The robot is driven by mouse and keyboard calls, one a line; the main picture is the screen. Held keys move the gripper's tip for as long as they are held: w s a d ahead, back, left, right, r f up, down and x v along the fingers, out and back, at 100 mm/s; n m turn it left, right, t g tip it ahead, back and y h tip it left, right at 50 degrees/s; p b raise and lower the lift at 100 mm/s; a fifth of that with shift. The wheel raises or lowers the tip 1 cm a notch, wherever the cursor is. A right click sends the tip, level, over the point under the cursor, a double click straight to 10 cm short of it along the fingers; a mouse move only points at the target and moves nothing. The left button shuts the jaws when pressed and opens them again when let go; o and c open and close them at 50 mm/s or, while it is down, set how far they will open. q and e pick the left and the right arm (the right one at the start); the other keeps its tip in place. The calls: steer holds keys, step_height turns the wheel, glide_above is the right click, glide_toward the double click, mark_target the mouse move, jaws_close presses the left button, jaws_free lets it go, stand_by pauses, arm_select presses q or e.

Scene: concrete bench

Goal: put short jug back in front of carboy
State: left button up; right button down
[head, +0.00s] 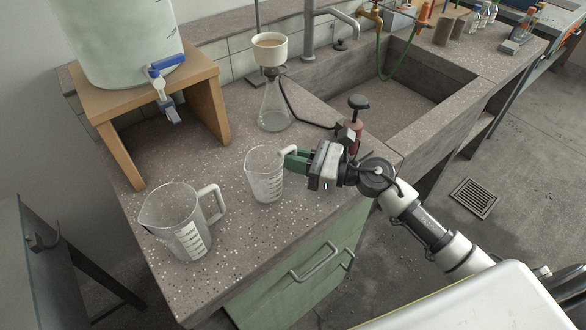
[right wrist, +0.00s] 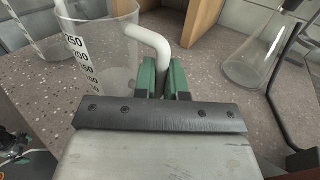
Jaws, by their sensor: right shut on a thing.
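The short jug (head: 264,180), clear with a white handle and printed marks, is upright on or just above the bench; I cannot tell which. My right gripper (head: 292,157) comes in from the right and is shut on its handle. In the right wrist view the green fingers (right wrist: 164,78) close around the white handle, with the jug's clear wall (right wrist: 100,50) to the left. The carboy (head: 120,40), large and pale with a blue-handled tap, stands on a wooden stand at the back left.
A larger clear jug (head: 178,228) stands at the front left of the bench. A conical flask (head: 273,105) with a funnel (head: 270,50) stands behind the short jug, its hose leading to a red hand pump (head: 352,130). The sink (head: 385,85) is behind right.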

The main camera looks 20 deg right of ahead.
step_height(320, 180, down, 2)
steer(key=shift+f, duration=0.15)
arm_select(q)
steer(key=shift+w+a+f, duration=0.25)
steer(key=shift+w+a, duration=0.1)
steer(key=shift+a, duration=0.35)
arm_select(e)
steer(key=shift+f+b, duration=0.3)
steer(key=shift+b, duration=0.1)
steer(key=c, duration=1.2)
jaws_free()
arm_select(q)
steer(key=shift+f, duration=0.15)
arm_select(e)
steer(key=shift+r, duration=0.1)
